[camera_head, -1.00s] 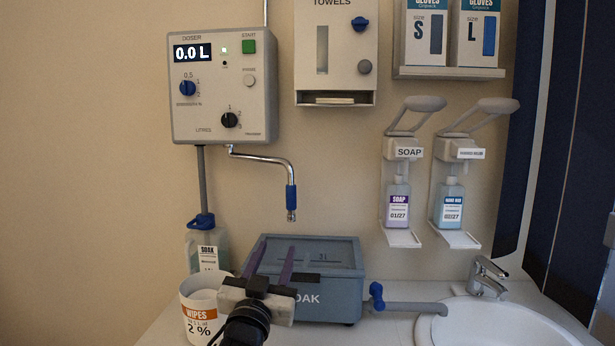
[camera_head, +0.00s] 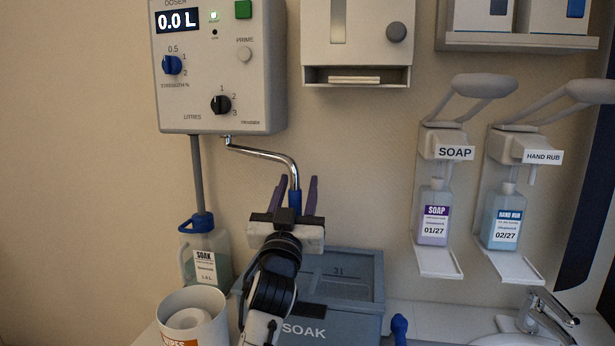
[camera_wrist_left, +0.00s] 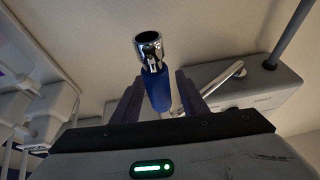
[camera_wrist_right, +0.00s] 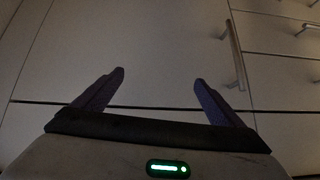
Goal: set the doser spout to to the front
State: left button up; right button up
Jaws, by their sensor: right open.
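The doser (camera_head: 218,70) is a grey wall box with a 0.0 L display. Its chrome spout (camera_head: 262,153) leaves the box underneath and bends down to a blue grip (camera_head: 295,200), swung out to the right. My left gripper (camera_head: 296,194) is open, its purple fingers on either side of the blue grip. The left wrist view shows the blue grip (camera_wrist_left: 158,90) between the fingers, with gaps visible and the chrome nozzle (camera_wrist_left: 148,46) beyond. My right gripper (camera_wrist_right: 155,85) is open and empty, in front of cabinet fronts; it is not in the head view.
The grey-blue soak tub (camera_head: 340,292) stands below the spout. A wipes tub (camera_head: 192,322) and a soak canister (camera_head: 207,250) are at left. Soap (camera_head: 434,215) and hand rub (camera_head: 502,220) dispensers hang at right, above the tap (camera_head: 545,315).

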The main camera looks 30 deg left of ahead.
pick_arm(q)
jog(key=shift+w+a+r, duration=0.2)
jog(key=shift+w, duration=0.35)
pick_arm(e)
jog(key=shift+w+r, duration=0.3)
jog(key=shift+w, duration=0.2)
pick_arm(q)
jog(key=shift+s, duration=0.1)
pick_arm(e)
jog(key=shift+s, duration=0.1)
pick_arm(q)
grip_shut()
pick_arm(e)
jog(key=shift+s+f, duration=0.15)
jog(key=shift+d, duration=0.1)
